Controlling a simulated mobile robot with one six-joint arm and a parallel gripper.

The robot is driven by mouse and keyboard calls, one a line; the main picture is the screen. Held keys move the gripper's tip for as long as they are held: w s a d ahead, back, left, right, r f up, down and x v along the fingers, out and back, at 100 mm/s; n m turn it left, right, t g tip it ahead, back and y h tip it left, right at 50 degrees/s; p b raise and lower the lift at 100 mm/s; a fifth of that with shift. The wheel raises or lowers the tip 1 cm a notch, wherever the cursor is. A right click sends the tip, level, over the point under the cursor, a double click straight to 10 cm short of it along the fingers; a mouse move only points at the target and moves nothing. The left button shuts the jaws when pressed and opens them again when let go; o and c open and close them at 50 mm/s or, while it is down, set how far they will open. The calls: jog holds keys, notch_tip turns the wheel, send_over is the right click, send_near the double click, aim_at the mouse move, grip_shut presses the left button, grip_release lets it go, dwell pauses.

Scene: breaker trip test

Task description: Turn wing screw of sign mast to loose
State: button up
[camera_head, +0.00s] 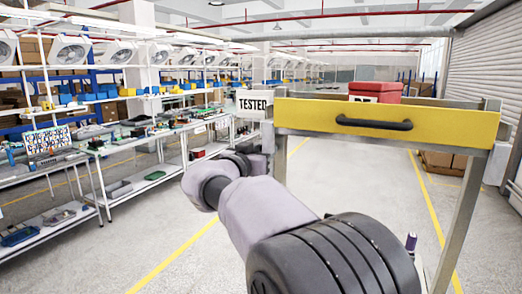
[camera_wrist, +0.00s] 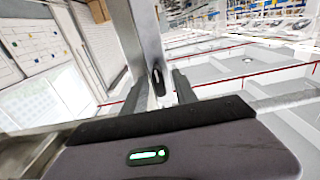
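The wing screw (camera_wrist: 157,78) is a small dark piece on a grey metal mast (camera_wrist: 146,30) in the wrist view. My gripper (camera_wrist: 161,88) has its two grey fingers apart, one on each side of the screw, with a gap visible on both sides. I cannot tell whether the fingertips reach as deep as the screw. My arm reaches toward the area just below this sign. The screw and fingertips are hidden behind my arm there.
A yellow panel (camera_head: 400,118) with a black handle (camera_head: 374,123) spans the metal frame on the right. A red box (camera_head: 375,89) sits above it. Shelves and benches (camera_head: 120,143) with parts line the left. The floor (camera_head: 330,185) beneath the frame is mostly open.

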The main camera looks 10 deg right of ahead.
grip_shut()
